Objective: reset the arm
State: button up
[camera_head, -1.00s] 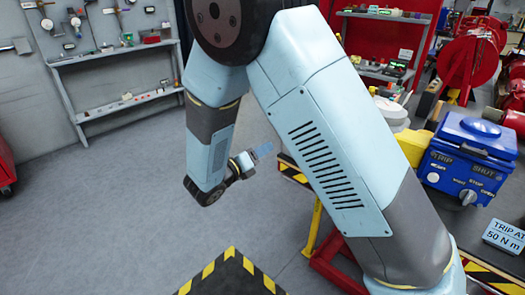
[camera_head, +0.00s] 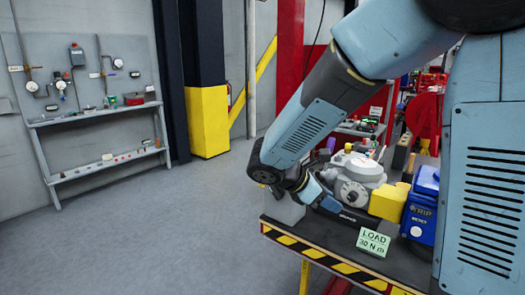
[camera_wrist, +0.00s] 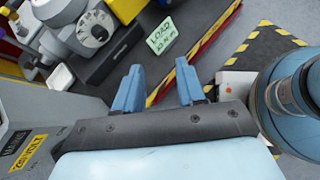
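My arm is bent, with its wrist over the left end of the workbench (camera_head: 400,262). My gripper (camera_head: 335,207) is beside a grey unit with a round dial (camera_head: 352,192); I cannot tell if they touch. In the wrist view my gripper (camera_wrist: 158,88) has its two blue fingers apart, with nothing between them. The dial unit (camera_wrist: 95,30) lies beyond the fingers at upper left. A green sign reading "LOAD 30 N m" (camera_head: 373,242) stands near the bench's front edge; it also shows in the wrist view (camera_wrist: 161,38).
A yellow block (camera_head: 388,202) and a blue box (camera_head: 421,210) stand right of the dial unit. A grey box (camera_head: 285,208) is at the bench's left corner, close to my wrist. The bench edge has black-and-yellow stripes. Open floor (camera_head: 160,235) lies to the left.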

jog(key=s+d+r+m+t+y, duration=0.1)
jog(key=s+d+r+m+y, duration=0.2)
jog(key=s+m, duration=0.5)
jog(key=s+d+r+m+t+y, duration=0.1)
jog(key=s+d+r+m+y, duration=0.2)
jog(key=m, duration=0.9)
jog(key=shift+s+d+r+t+y, duration=0.4)
jog(key=shift+s+r+y, duration=1.5)
jog(key=shift+s, duration=0.9)
jog(key=shift+f, duration=0.1)
